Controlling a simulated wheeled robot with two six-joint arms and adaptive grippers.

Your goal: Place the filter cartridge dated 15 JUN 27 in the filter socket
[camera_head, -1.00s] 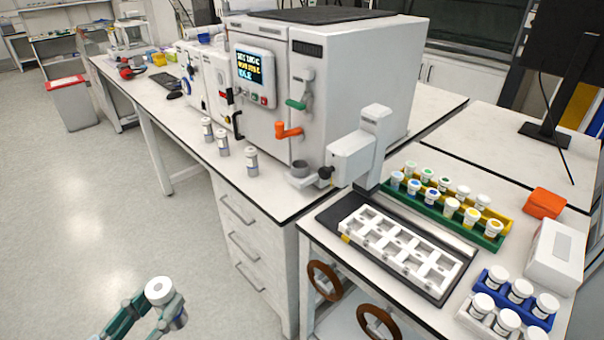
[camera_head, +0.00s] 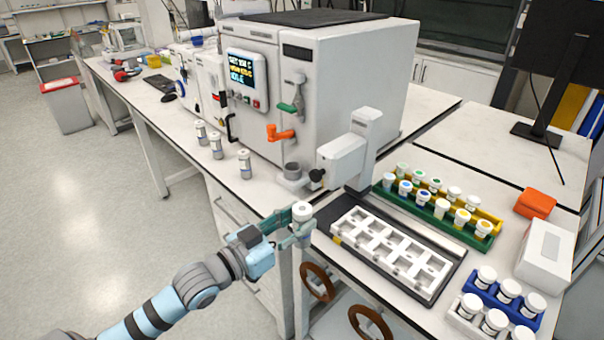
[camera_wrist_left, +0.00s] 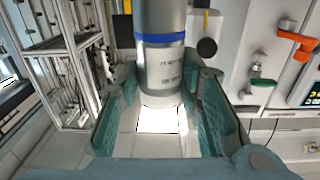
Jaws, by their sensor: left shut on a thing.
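My left gripper (camera_head: 294,232) is shut on a silver-grey cartridge with a white cap (camera_head: 302,211), held off the bench's front edge. In the left wrist view the cartridge (camera_wrist_left: 161,62) stands between the green fingers (camera_wrist_left: 162,98); it has a blue band and small dark print that I cannot read. The grey filter socket (camera_head: 292,170) is a round cup on a small base at the bench edge, behind the held cartridge and apart from it. Several similar cartridges (camera_head: 245,164) stand on the bench left of the socket. My right gripper is not in view.
The large white reactor (camera_head: 315,85) with orange and green handles stands behind the socket. A white arm-like unit (camera_head: 347,160) rises right of it. A white rack (camera_head: 390,250), vial racks (camera_head: 430,205) and a jar tray (camera_head: 505,300) fill the right bench.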

